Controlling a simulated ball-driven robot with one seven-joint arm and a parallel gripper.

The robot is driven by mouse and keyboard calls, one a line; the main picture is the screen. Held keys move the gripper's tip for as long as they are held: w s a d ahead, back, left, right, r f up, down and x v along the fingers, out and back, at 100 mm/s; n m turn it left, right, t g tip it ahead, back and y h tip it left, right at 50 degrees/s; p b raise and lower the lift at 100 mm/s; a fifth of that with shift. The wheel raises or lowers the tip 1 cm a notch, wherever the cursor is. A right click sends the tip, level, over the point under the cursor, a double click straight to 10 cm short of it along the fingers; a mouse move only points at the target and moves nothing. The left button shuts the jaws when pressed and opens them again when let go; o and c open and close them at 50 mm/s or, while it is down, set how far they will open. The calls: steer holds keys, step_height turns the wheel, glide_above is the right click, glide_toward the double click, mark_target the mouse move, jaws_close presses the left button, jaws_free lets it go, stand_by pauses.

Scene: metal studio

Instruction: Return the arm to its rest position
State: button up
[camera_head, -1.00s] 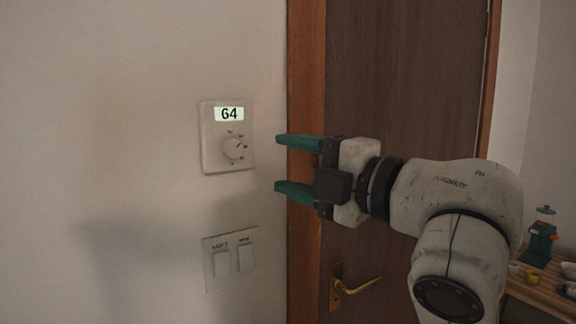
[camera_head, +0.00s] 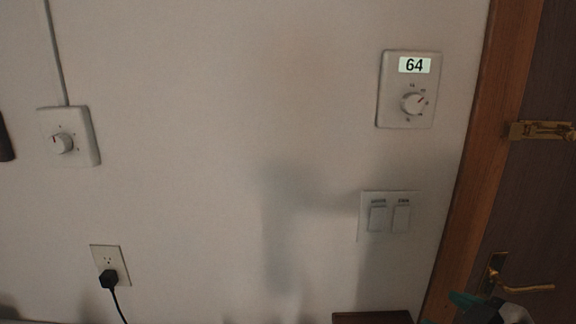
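A small part of my gripper (camera_head: 468,300) shows at the bottom right edge, in front of the door and its frame. One teal finger and a dark grey piece are visible. The rest of the gripper and arm is out of view, so its opening cannot be seen. No object shows in the visible part. The thermostat (camera_head: 407,90) on the wall at upper right reads 64, with a round white dial below the display.
A double switch (camera_head: 389,216) sits below the thermostat. The brown door (camera_head: 530,210) has a brass handle (camera_head: 525,288) and a brass latch (camera_head: 542,130). At left are a dial plate (camera_head: 68,137) and an outlet (camera_head: 110,265) with a black plug. A brown wooden edge (camera_head: 372,317) shows at the bottom.

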steer(key=s+f+m+g+h, duration=0.1)
steer(key=s+f+m+g, duration=0.2)
steer(key=s+f, duration=0.55)
steer(key=s+f+m+g, duration=0.25)
steer(key=s+f, duration=0.25)
steer(key=f, duration=0.7)
steer(key=s+d+f+m+g, duration=0.1)
steer(key=s+f+g, duration=0.1)
steer(key=s+f, duration=0.2)
steer(key=s+f+m+g+h, duration=0.1)
steer(key=s+f+m+g, duration=0.1)
steer(key=s, duration=0.8)
step_height(320, 180, down, 3)
steer(key=shift+s+d+r+g+h, duration=0.15)
steer(key=shift+s+d+g+h, duration=0.2)
steer(key=shift+g, duration=0.4)
